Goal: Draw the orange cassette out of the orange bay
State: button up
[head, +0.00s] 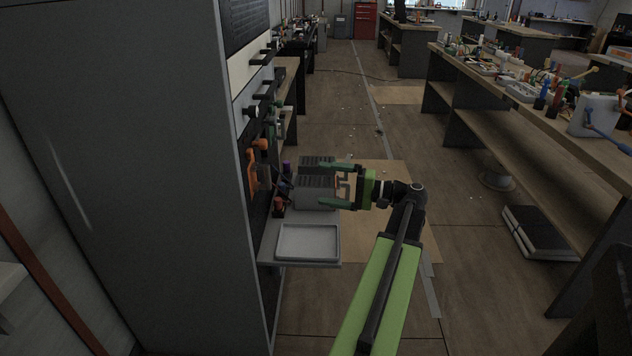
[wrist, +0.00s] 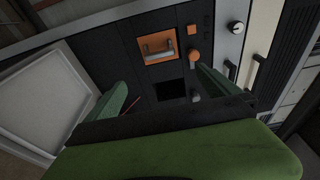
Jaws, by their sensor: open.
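The orange bay shows in the wrist view as an orange-faced square (wrist: 158,57) in the dark panel, with a grey bar handle (wrist: 157,46) across it. I cannot tell the cassette apart from the bay there. In the head view this orange part (head: 252,172) is seen edge-on on the cabinet's side. My gripper (head: 328,184) is open and empty, its green fingers pointing left at the panel, apart from it. In the wrist view my gripper (wrist: 162,92) has its fingers spread below the orange square, either side of a dark square opening (wrist: 170,90).
An orange knob (wrist: 193,57) sits right of the bay. A shelf with a pale empty tray (head: 308,257) juts from the cabinet. Grey ribbed boxes (head: 315,192) stand behind my gripper. A long bench (head: 520,120) runs at right; the floor between is open.

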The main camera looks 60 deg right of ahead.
aim_at(269, 189)
jog(key=x, duration=1.8)
jog(key=shift+w+a, duration=0.1)
jog(key=c, duration=2.1)
jog(key=d+v, duration=0.1)
jog(key=v, duration=0.5)
jog(key=d+v, duration=0.1)
jog(key=v, duration=0.5)
jog(key=w+d+v, duration=0.1)
jog(key=v, duration=0.5)
jog(key=shift+s+d, duration=0.15)
jog(key=shift+s, duration=0.1)
